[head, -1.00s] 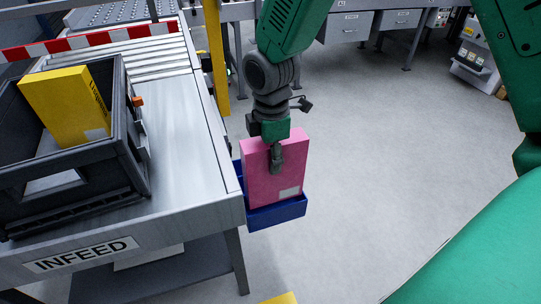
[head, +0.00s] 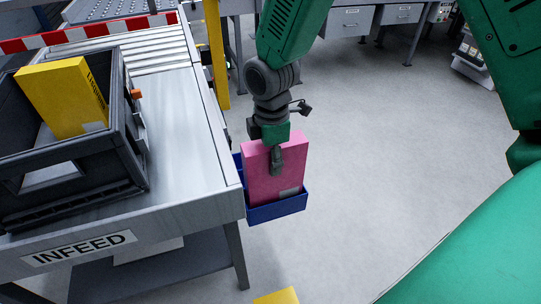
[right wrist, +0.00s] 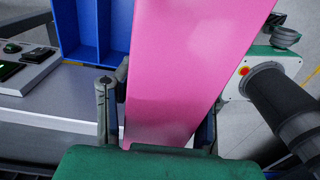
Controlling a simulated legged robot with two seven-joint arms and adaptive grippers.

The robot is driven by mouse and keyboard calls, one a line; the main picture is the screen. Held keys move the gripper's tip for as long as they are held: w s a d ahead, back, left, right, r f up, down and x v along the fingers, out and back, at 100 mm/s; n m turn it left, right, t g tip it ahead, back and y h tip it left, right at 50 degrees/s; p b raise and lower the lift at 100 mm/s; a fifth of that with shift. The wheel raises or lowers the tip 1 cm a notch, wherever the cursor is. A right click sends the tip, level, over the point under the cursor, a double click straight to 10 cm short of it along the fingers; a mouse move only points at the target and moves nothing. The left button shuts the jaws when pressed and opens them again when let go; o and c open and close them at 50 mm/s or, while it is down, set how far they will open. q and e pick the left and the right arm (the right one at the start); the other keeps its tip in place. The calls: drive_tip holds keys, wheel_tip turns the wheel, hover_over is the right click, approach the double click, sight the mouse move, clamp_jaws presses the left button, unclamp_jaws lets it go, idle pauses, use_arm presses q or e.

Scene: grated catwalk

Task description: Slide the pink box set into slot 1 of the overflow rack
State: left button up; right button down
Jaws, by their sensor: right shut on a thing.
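The pink box (head: 268,178) is upright in my right gripper (head: 275,160), which is shut on its upper part. In the head view its lower end overlaps the blue overflow rack (head: 276,212), which sits against the right end of the infeed table. The rack's front wall meets the box's lower edge; I cannot tell how deep the box is in the rack. In the right wrist view the pink box (right wrist: 190,70) runs up out of frame beside the blue rack (right wrist: 85,30) and its divider. Slot numbers are not visible. My left gripper is not in view.
The infeed table (head: 185,150) bears a dark crate (head: 75,195) with a yellow box (head: 62,98) in it. A yellow post (head: 216,55) stands behind. The grey floor (head: 380,150) right of the rack is clear.

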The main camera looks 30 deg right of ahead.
drive_tip(key=shift+f+b, duration=0.8)
drive_tip(key=shift+f, duration=1.65)
drive_tip(key=shift+c, duration=2.3)
unclamp_jaws()
drive_tip(key=shift+r, duration=0.1)
wheel_tip(320, 180, up, 8)
drive_tip(key=p, duration=0.8)
drive_tip(key=shift+p, duration=0.3)
